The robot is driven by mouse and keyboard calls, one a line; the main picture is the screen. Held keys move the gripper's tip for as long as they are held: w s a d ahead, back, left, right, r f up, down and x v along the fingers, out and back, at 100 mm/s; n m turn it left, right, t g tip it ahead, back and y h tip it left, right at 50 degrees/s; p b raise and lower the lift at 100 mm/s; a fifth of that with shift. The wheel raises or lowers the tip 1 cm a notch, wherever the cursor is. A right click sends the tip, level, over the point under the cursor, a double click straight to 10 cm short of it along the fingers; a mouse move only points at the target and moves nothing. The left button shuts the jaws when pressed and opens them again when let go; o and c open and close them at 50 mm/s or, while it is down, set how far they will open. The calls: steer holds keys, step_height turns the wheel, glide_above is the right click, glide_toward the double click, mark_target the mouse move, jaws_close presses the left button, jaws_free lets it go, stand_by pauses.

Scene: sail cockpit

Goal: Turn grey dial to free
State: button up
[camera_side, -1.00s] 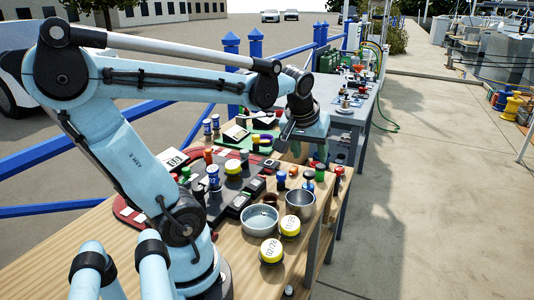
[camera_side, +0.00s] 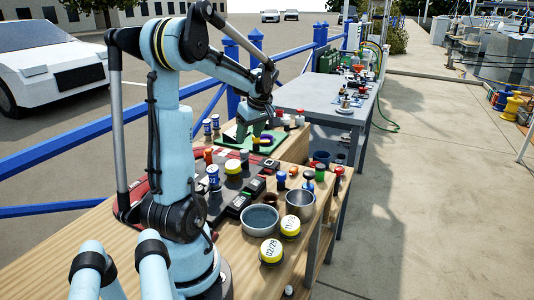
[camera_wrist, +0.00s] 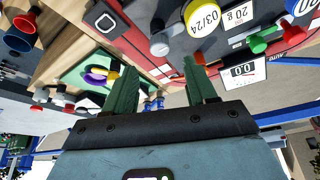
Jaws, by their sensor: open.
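My gripper (camera_wrist: 160,84) is open and empty, its two green fingers apart in the wrist view. In the side view my gripper (camera_side: 252,130) hangs over the far end of the wooden bench, by the green board (camera_side: 236,136). In the wrist view a grey round knob (camera_wrist: 160,46) shows beyond the fingertips, beside the red panel; I cannot tell whether it is the grey dial. No "free" mark is readable. The green board also shows in the wrist view (camera_wrist: 75,78), left of the fingers, with a purple and a yellow ring on it.
A pale bowl (camera_side: 260,232), a steel pot (camera_side: 300,216) and yellow-lidded tins (camera_side: 271,251) stand at the bench's near right. Several bottles and knobs crowd the red panel (camera_wrist: 130,22). A grey table (camera_side: 325,105) lies beyond; a blue railing (camera_side: 110,134) runs behind.

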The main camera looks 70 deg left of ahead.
mark_target(244, 151)
steer(key=x, duration=0.6)
steer(key=shift+a+f, duration=0.1)
steer(key=shift+f, duration=0.2)
steer(key=shift+c, duration=0.3)
steer(key=c, duration=1)
